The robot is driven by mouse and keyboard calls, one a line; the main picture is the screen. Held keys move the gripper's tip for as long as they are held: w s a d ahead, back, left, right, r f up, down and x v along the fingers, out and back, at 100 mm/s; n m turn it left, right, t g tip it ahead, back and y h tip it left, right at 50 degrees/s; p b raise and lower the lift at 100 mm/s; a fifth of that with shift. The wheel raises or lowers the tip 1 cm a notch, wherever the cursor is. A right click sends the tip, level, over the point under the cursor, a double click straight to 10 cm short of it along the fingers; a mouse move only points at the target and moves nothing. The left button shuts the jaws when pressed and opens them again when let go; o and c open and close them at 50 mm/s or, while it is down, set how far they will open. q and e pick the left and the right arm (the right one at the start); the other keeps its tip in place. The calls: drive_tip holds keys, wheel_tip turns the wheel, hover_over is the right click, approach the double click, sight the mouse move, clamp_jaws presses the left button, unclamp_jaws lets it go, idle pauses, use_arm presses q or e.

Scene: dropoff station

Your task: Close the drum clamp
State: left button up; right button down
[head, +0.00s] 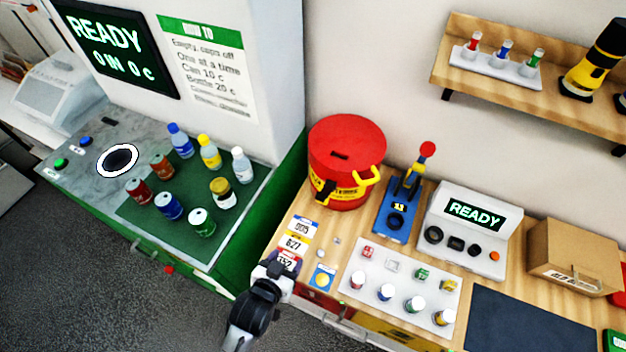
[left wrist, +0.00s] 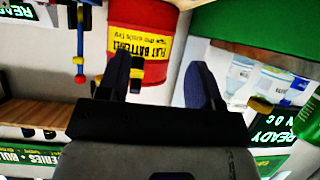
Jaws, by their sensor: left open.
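The red drum (head: 346,150) stands upright at the bench's left end, its lid on and a yellow label on its side. A yellow handle-like lever (head: 368,178) sticks out from its right side. A black and yellow latch-like part (head: 324,193) is at its front; I cannot tell which of these is the clamp. The drum also shows in the left wrist view (left wrist: 140,32). My left gripper (head: 282,266) is open and apart from the drum, in front of it at the bench's left edge. In the left wrist view its dark fingers (left wrist: 160,85) are spread. My right gripper is not in view.
A blue device (head: 396,222) with a red-knobbed lever stands right of the drum. Cans and bottles stand on the green mat (head: 150,211) at left.

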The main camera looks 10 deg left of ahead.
sight(322, 200)
use_arm(q)
drive_tip(key=shift+w+d+r+t+h+p, duration=0.85)
drive_tip(key=shift+w+d+r+t, duration=0.85)
drive_tip(key=shift+r+t, duration=1.05)
drive_tip(key=shift+x, duration=6.65)
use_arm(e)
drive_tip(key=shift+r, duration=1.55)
use_arm(q)
drive_tip(key=shift+a, duration=0.1)
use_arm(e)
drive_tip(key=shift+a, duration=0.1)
use_arm(q)
clamp_jaws()
